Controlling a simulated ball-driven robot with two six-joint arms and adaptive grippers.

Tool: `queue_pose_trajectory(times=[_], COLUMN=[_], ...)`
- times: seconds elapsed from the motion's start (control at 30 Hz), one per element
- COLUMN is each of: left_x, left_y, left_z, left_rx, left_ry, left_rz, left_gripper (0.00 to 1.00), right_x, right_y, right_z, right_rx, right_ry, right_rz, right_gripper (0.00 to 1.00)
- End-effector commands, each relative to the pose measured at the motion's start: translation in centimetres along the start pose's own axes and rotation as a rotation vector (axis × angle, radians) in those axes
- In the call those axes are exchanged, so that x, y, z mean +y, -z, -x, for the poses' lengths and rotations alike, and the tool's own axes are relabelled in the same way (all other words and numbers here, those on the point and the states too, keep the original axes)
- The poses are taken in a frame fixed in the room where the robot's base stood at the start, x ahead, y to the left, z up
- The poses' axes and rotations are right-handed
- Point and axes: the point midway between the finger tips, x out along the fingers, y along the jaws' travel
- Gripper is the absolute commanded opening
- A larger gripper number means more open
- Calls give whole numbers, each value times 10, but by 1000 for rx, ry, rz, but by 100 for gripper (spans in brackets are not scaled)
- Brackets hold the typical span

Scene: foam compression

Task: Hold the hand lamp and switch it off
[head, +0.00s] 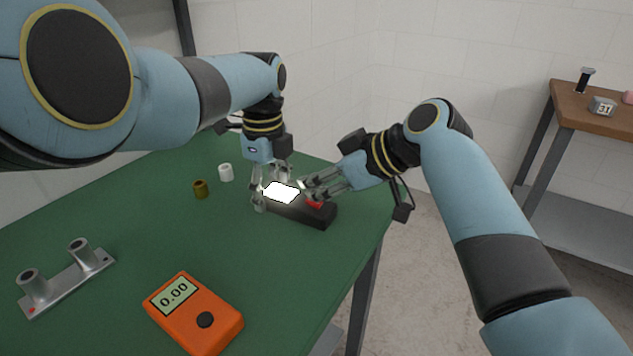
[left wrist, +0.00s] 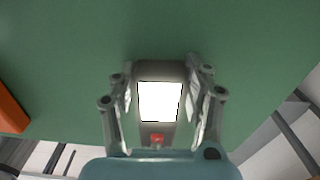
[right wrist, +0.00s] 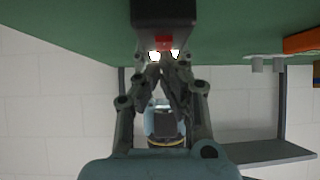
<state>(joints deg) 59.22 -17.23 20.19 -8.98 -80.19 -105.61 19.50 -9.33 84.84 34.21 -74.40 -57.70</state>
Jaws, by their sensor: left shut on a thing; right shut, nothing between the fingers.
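The hand lamp (head: 318,216) is a dark block lying on the green table, with a bright white lit panel (head: 282,192) and a red switch (head: 314,203). My left gripper (head: 270,194) is shut on the lamp around its lit end; in the left wrist view the fingers stand on both sides of the glowing panel (left wrist: 160,102). My right gripper (head: 308,188) is shut and empty, its fingertips close to the red switch. In the right wrist view the switch (right wrist: 164,41) is just beyond the fingertips (right wrist: 164,66); I cannot tell whether they touch.
On the green table (head: 130,220) are an orange meter (head: 194,316) reading 0.00, a metal bracket with two posts (head: 68,280), a brass cylinder (head: 201,189) and a white cylinder (head: 225,172). A wooden side table (head: 590,118) stands at the right. The lamp is near the green table's right edge.

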Motion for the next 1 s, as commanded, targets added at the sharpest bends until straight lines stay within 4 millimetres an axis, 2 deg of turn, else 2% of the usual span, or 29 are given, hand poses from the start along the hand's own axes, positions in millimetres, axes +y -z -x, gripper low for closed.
queue_pose_trajectory(times=[0.07, 0.33, 0.7, 1.0], left_x=[0, 0, 0, 0], left_y=[0, 0, -1, -1], left_z=[0, 0, 0, 0], left_rx=[0, 0, -1, -2], left_ry=[0, 0, 0, 1], left_rz=[0, 0, 0, 0], left_gripper=[8, 8, 8, 8], right_x=[0, 0, 0, -1], right_y=[-2, -3, -15, -16], right_z=[-6, -4, 6, 7], right_rx=[0, -1, -6, -8], right_ry=[2, 1, 1, 2], right_rz=[-1, 0, -1, -2], right_gripper=[0, 0, 0, 0])
